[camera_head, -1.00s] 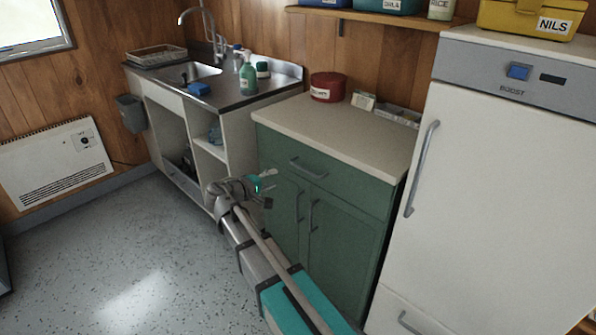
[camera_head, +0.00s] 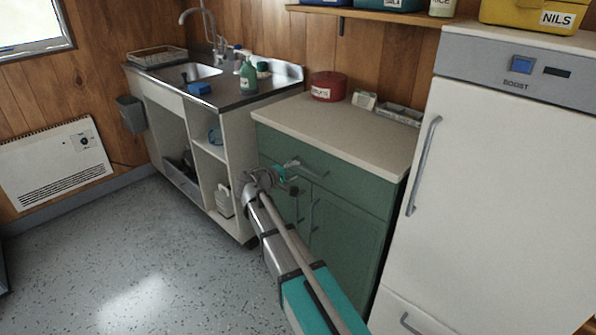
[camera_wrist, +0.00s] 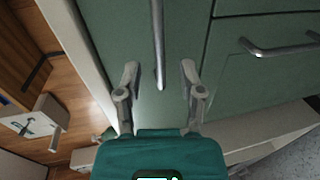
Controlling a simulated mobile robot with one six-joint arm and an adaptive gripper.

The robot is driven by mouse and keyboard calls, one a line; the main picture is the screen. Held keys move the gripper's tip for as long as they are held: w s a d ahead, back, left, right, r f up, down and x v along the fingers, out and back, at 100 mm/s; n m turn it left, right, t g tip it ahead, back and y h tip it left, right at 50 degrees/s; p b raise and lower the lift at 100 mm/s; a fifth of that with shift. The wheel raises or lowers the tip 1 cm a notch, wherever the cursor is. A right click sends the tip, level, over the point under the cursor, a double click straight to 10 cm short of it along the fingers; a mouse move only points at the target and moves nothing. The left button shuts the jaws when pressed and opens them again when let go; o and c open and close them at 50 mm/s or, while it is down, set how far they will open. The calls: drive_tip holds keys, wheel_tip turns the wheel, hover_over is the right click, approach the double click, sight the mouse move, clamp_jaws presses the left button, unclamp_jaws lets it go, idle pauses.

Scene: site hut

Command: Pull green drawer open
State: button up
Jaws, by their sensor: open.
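The green drawer (camera_head: 335,178) is the top front of the green cabinet under the pale counter, and it looks shut. Its grey bar handle (camera_head: 313,172) is partly hidden by my gripper (camera_head: 290,177) in the head view. My gripper is open and empty at the left part of the drawer front. In the wrist view the drawer front (camera_wrist: 188,35) fills the middle, and the handle (camera_wrist: 158,40) runs down between the two spread fingers (camera_wrist: 159,72). One handle end shows between the fingertips. I cannot tell how far they stand from the drawer front.
Below are green doors (camera_head: 347,235) with upright handles; one door handle (camera_wrist: 280,47) shows in the wrist view. A white fridge (camera_head: 490,180) stands right, a sink unit (camera_head: 232,185) left. A red tin (camera_head: 328,87) is on the counter. The floor (camera_head: 130,250) at left is clear.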

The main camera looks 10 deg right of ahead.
sight(302, 168)
drive_tip(key=shift+b+x, duration=0.3)
drive_tip(key=shift+x, duration=1.8)
clamp_jaws()
